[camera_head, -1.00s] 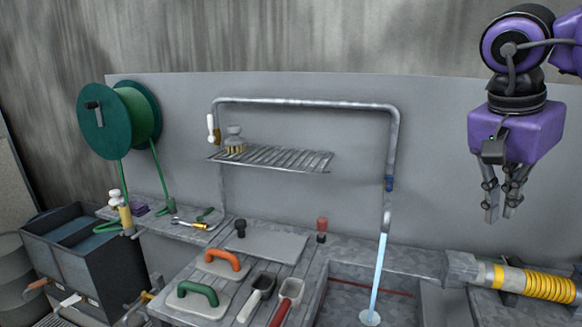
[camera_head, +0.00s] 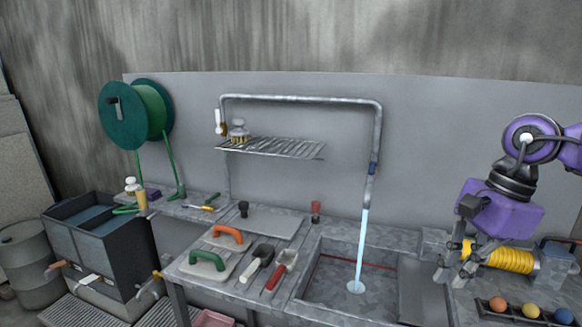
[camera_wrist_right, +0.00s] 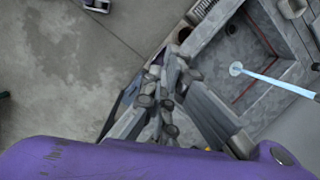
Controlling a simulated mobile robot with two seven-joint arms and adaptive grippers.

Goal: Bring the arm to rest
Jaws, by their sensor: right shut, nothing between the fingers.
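My right gripper (camera_head: 456,272) hangs from the purple wrist at the right of the head view, fingers pointing down. It is shut and empty, in front of the spray tool with the yellow coiled part (camera_head: 505,257), which it partly hides. In the right wrist view the closed fingers (camera_wrist_right: 165,100) show above the sink's edge, with nothing between them. Whether the fingers touch anything below cannot be told. My left gripper is not in view.
Water runs from the pipe into the sink (camera_head: 325,285). Trowels and floats, one with an orange handle (camera_head: 227,234), lie on the counter left of it. A tray with coloured balls (camera_head: 497,305) stands at the lower right.

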